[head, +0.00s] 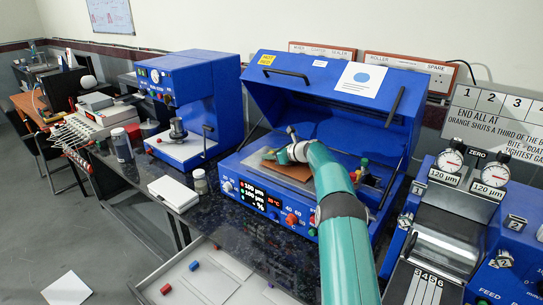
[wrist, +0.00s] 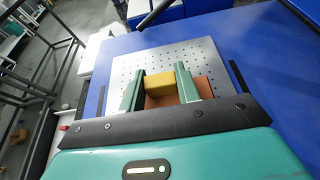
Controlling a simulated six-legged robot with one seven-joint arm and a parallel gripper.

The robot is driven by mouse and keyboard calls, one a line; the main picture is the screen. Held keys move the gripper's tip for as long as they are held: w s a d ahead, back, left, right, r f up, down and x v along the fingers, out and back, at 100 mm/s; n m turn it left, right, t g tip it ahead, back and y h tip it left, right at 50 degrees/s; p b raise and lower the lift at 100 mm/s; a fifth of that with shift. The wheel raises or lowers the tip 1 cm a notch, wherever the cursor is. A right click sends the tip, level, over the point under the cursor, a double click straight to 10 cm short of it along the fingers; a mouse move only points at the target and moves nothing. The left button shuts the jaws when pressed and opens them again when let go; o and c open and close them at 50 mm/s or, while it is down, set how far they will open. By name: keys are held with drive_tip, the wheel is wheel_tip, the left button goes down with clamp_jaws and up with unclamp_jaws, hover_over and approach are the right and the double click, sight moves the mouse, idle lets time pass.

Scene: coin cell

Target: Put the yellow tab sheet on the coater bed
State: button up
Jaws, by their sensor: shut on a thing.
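The tab sheet is copper-brown (wrist: 205,89) with a yellow tab (wrist: 160,81). My gripper (wrist: 158,88) is shut on the yellow tab, one green finger on each side. The sheet is over the perforated grey bed (wrist: 199,56) of the blue coater; I cannot tell whether it lies flat on it or is just above. In the head view the brown sheet (head: 290,171) shows inside the open coater (head: 262,187), under my gripper (head: 284,154). My arm hides part of the bed.
The coater's raised lid (head: 345,105) stands behind my gripper. A blue press (head: 185,90) is at left, a roller machine (head: 448,240) at right. Small coloured knobs stand inside the coater's right side. A jar (head: 200,181) and white box (head: 173,192) sit on the dark counter.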

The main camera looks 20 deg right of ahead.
drive_tip(key=shift+f, duration=0.2)
drive_tip(key=o, duration=1)
drive_tip(key=shift+c, duration=0.2)
